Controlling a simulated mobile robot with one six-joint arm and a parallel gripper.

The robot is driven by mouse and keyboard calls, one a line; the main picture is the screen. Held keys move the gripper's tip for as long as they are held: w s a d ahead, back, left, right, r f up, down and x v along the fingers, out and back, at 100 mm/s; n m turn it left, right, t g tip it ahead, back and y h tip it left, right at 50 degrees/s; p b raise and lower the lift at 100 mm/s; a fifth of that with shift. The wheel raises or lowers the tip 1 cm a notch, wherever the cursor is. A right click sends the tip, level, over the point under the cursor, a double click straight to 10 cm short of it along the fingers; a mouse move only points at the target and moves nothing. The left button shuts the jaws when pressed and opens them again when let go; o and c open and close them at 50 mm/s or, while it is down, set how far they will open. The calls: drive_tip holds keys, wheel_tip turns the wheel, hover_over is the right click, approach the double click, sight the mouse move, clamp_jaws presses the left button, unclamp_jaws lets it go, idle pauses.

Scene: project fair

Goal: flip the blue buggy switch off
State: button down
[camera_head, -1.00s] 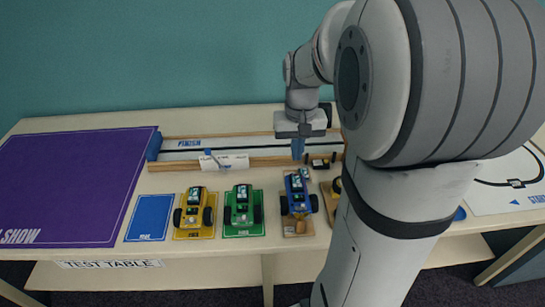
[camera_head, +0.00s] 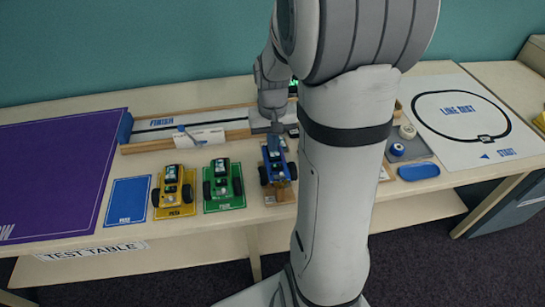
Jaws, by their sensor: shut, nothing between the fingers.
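The blue buggy (camera_head: 275,168) stands on a tan card on the table, to the right of the green buggy (camera_head: 221,181). Its switch is too small to make out. My gripper (camera_head: 276,141) points down at the far end of the blue buggy, its fingers shut and empty. The fingertips overlap the buggy's far end in the picture; I cannot tell whether they touch it. My arm hides what is just right of the buggy.
A yellow buggy (camera_head: 172,190) stands left of the green one, beside a blue card (camera_head: 128,201). A wood-edged track (camera_head: 223,129) with a white sign (camera_head: 199,137) runs behind. At right are blue-and-white wheels (camera_head: 397,149) and a line-bot mat (camera_head: 440,102).

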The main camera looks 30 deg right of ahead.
sight(277, 155)
wheel_tip(277, 155, down, 6)
drive_tip(key=shift+r, duration=0.1)
drive_tip(key=shift+a+f+b, duration=0.1)
drive_tip(key=shift+f+b, duration=0.1)
drive_tip(key=shift+b, duration=0.1)
drive_tip(key=shift+r, duration=0.1)
idle(0.5)
drive_tip(key=shift+s+d+r, duration=0.2)
drive_tip(key=shift+d, duration=0.55)
drive_tip(key=shift+r+p, duration=0.1)
drive_tip(key=shift+p, duration=0.25)
wheel_tip(277, 155, up, 14)
drive_tip(key=p, duration=0.3)
